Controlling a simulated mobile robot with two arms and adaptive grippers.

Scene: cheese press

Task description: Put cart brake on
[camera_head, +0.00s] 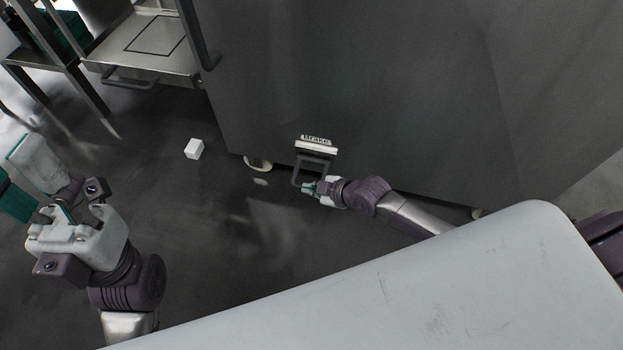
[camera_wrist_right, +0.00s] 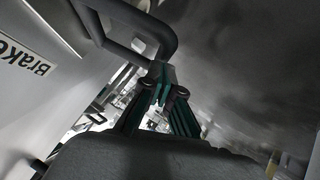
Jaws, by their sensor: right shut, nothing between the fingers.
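The grey cart (camera_head: 350,70) has a white label reading "Brake" (camera_head: 316,145) low on its side. A dark loop-shaped brake handle (camera_head: 313,158) sticks out below the label. My right gripper (camera_head: 309,188) is shut and empty at the outer end of this handle. In the right wrist view the handle (camera_wrist_right: 140,20) curves close in front of the shut fingertips (camera_wrist_right: 160,74); I cannot tell whether they touch. The label also shows there (camera_wrist_right: 22,58).
A caster wheel (camera_head: 258,163) shows under the cart. A small white block (camera_head: 194,149) lies on the dark floor. A steel table (camera_head: 150,45) stands at the upper left. Floor left of the cart is mostly clear.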

